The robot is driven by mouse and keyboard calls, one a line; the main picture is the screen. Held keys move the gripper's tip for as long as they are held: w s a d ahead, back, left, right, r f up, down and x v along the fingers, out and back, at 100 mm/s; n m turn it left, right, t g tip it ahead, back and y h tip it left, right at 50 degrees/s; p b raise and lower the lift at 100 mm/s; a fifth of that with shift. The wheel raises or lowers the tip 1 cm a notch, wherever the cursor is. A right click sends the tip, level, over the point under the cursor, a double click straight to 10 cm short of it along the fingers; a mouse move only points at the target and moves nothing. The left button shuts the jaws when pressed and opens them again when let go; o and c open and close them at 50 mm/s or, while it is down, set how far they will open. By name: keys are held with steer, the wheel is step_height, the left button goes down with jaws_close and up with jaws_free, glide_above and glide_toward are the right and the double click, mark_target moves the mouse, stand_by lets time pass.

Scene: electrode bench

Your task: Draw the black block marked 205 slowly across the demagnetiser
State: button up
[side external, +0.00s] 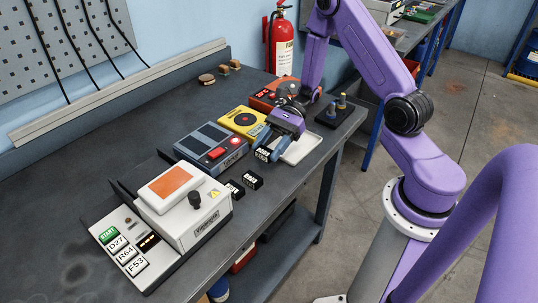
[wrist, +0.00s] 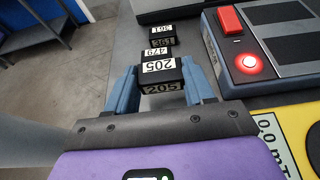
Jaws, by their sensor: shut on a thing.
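The black block marked 205 (wrist: 160,76) is between the two blue fingers of my gripper (wrist: 162,88), which is shut on it. In the side view my gripper (side external: 265,150) holds the block (side external: 262,155) near the bench's front edge, in front of the blue-grey unit and the yellow meter. The blue-grey unit with two dark plates, apparently the demagnetiser (side external: 196,135), has a red switch and a red button. It also shows at the right of the wrist view (wrist: 236,83), where the button glows. The block is beside this unit, not over its plates.
More black labelled blocks, including 479 (wrist: 156,53) and 361 (wrist: 161,30), stand in line beyond it. A yellow meter (side external: 236,117) reads 0.0 mT. A white tray (side external: 302,147) lies right of my gripper. A white machine (side external: 205,222) stands at front left.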

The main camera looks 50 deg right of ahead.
step_height(320, 180, up, 6)
steer(key=w+a, duration=0.1)
steer(key=w, duration=0.2)
steer(key=w+a, duration=0.1)
steer(key=w, duration=0.2)
steer(key=w+a, duration=0.1)
steer(key=w, duration=0.2)
steer(key=shift+w+a+f, duration=0.1)
steer(key=shift+w+f, duration=0.15)
steer(key=shift+w, duration=0.15)
steer(key=r, duration=0.1)
glide_above(199, 142)
steer(key=shift+s, duration=0.1)
steer(key=shift+f, duration=2.7)
steer(key=shift+f, duration=0.2)
steer(key=shift+r, duration=0.15)
